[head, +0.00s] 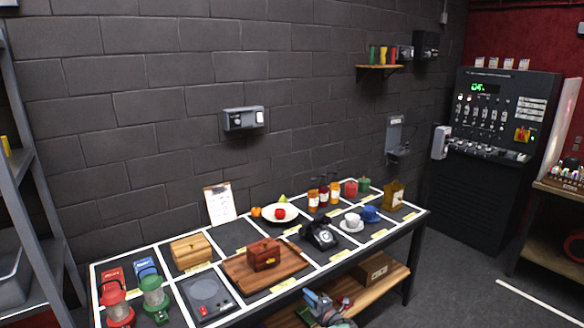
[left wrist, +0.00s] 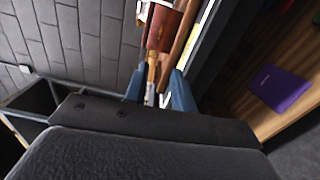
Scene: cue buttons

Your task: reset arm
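My left gripper (head: 318,298) is at the bottom middle of the head view, in front of the table's near edge. In the left wrist view its two blue fingers (left wrist: 158,90) stand apart. Small wooden and pale shapes show between them, and I see no clear grip on anything. My right gripper is in neither view.
The table (head: 232,293) holds a red-brown box (head: 263,254) on a wooden board (head: 240,275), a black telephone (head: 320,236), two lanterns and several other objects. A lower shelf (head: 388,282) is below. A grey rack (head: 38,215) stands left, a control cabinet (head: 460,190) right.

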